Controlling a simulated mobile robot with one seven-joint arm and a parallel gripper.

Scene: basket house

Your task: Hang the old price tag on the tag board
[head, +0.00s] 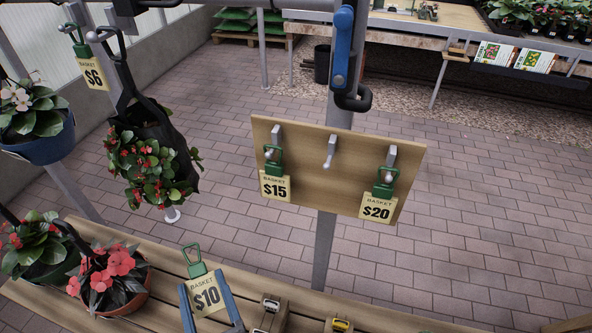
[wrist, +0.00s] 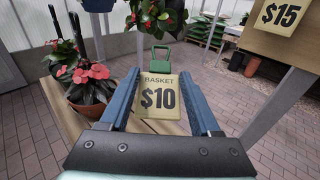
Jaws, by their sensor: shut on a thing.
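My gripper (head: 212,306) is shut on a cream price tag (head: 205,292) that reads "BASKET $10" and has a green clip at its top. In the wrist view the tag (wrist: 158,98) stands between the two blue fingers, clip end away from me. The wooden tag board (head: 335,170) is on the grey post, up and right of my gripper. It has three pegs. A $15 tag (head: 275,186) hangs on the left peg and a $20 tag (head: 378,207) on the right peg. The middle peg (head: 330,150) is bare. A $6 tag (head: 92,72) hangs at upper left beside a basket's hanger.
A black hanging basket with red flowers (head: 150,160) is left of the board. Potted plants (head: 105,280) stand on the slatted wooden bench (head: 165,262) below. A blue hook bracket (head: 342,50) is on the post above the board. Paved floor is open to the right.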

